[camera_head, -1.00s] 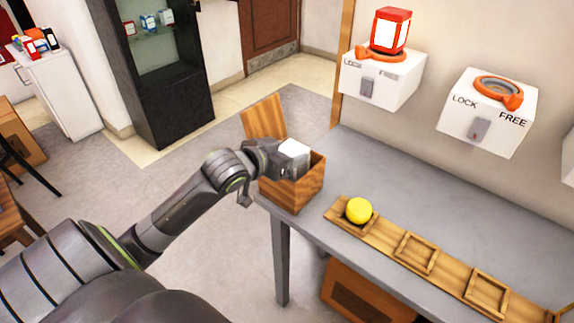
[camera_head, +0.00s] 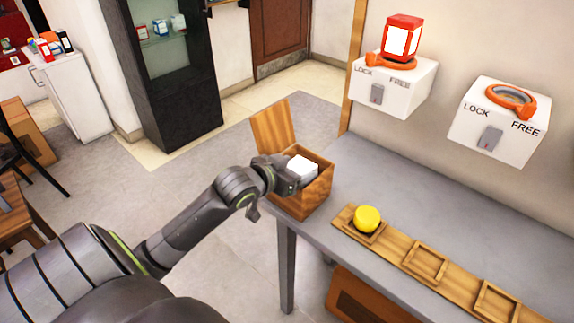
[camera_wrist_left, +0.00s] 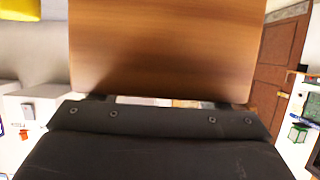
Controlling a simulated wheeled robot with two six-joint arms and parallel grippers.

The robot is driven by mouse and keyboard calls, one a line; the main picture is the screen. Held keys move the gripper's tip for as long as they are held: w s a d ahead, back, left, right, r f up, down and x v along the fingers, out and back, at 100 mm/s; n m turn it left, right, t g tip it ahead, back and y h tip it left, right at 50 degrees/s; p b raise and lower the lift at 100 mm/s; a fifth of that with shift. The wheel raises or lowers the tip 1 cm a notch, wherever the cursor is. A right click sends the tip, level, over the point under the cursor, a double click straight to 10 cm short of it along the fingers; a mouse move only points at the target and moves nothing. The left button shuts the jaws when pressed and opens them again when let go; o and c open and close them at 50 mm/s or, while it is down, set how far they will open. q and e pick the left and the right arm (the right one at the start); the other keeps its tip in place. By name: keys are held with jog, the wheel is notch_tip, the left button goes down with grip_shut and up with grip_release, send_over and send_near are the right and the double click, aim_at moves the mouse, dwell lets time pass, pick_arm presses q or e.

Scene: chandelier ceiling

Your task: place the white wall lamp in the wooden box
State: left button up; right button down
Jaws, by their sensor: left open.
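The wooden box (camera_head: 318,194) stands at the near left corner of the grey table, its lid (camera_head: 272,128) raised. The white wall lamp (camera_head: 302,167) shows as a bright white block within the box's opening, its lower part hidden by the box and gripper. My left gripper (camera_head: 292,179) is open at the box's left rim, right beside the lamp; its fingertips are partly hidden. In the left wrist view a wooden panel (camera_wrist_left: 165,50) fills the upper middle, and the lamp cannot be made out. My right gripper is not in view.
A wooden strip with square recesses (camera_head: 453,278) lies on the table (camera_head: 395,170); a yellow ball-like lamp (camera_head: 367,219) sits in one recess. Two white wall mounts carry orange rings; a red lantern (camera_head: 402,38) stands on the left mount (camera_head: 393,88), and the right ring (camera_head: 510,98) is empty.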

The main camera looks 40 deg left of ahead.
pick_arm(q)
jog(key=p+v, duration=0.2)
jog(key=v, duration=1)
dwell(0.3)
